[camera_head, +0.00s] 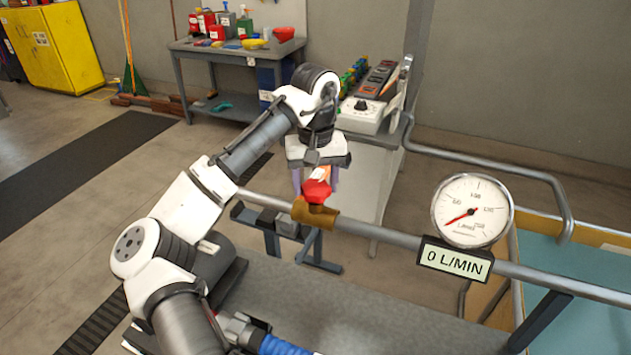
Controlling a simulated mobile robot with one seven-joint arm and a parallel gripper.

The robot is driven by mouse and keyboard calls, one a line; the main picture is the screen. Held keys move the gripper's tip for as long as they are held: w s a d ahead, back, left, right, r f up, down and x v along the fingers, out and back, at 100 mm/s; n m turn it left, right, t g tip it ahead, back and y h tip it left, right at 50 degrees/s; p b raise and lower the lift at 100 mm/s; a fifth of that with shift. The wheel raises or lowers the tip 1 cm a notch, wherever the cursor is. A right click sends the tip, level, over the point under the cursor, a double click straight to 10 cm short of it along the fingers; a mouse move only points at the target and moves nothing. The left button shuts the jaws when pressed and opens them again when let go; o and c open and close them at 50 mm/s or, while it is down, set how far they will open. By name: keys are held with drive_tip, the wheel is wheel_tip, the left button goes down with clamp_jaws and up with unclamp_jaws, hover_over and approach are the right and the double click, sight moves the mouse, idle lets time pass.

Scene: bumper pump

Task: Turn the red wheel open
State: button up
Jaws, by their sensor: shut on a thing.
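The red wheel (317,191) sits on top of a brass valve body (316,214) on a grey horizontal pipe (375,232). My gripper (316,180) reaches down over the wheel from above and is shut on it. The fingers partly hide the wheel's upper side. A round gauge (472,210) on the pipe to the right has a red needle pointing to the lower left. The display plate (455,261) below it reads 0 L/MIN.
A grey bench surface (350,310) lies in front of the pipe. A white control box (361,115) with a black knob stands behind my gripper on a cabinet. A bent grey rail (500,168) and a teal-topped surface (580,290) are at the right.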

sight(315, 186)
drive_tip(key=shift+n, duration=1.2)
drive_tip(key=o, duration=1)
wheel_tip(315, 186, up, 14)
drive_tip(key=b, duration=0.1)
drive_tip(key=shift+f, duration=0.1)
